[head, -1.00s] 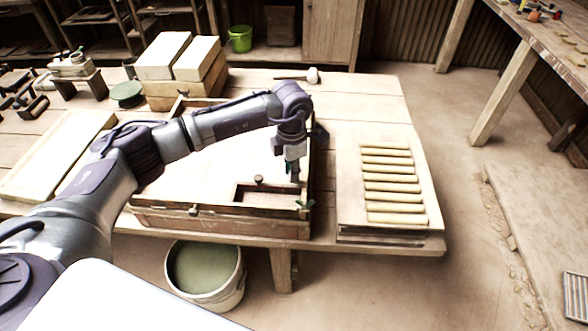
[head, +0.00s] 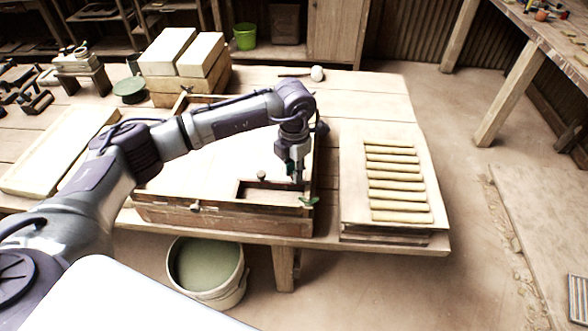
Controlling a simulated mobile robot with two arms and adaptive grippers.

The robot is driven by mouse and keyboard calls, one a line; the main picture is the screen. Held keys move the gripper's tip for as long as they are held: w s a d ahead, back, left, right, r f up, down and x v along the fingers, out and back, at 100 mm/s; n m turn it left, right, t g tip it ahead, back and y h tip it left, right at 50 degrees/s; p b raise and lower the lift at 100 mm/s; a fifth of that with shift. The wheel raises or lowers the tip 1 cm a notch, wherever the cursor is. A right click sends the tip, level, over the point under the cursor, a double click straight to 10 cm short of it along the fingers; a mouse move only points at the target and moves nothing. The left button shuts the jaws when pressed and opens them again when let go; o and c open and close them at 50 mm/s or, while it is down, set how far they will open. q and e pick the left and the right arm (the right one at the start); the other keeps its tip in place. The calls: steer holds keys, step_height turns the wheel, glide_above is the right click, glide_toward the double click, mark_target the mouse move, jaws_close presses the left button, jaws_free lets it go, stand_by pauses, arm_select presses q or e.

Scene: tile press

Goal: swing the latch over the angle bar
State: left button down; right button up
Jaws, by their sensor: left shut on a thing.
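The tile press is a wooden box (head: 225,219) near the table's front edge, with a pale flat top. A dark-edged rectangular recess (head: 268,193) lies at its front right, with a small dark knob (head: 261,175) at its back edge. A small green-ended fitting (head: 309,201), seemingly part of the latch, sits at the front right corner. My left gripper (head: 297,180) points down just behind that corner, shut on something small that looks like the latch. The fingers and the arm hide most of it. I cannot clearly make out the angle bar. My right gripper is out of view.
A board with several pale rolls (head: 396,185) lies right of the press. Pale blocks (head: 180,52) stand behind it at left, and a mallet (head: 317,74) lies at the back. A bucket (head: 207,275) stands below the table's front edge.

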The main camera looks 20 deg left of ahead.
arm_select(q)
steer(key=c, duration=1.1)
jaws_free()
steer(key=shift+o, duration=0.2)
step_height(320, 180, up, 12)
steer(key=shift+d, duration=0.1)
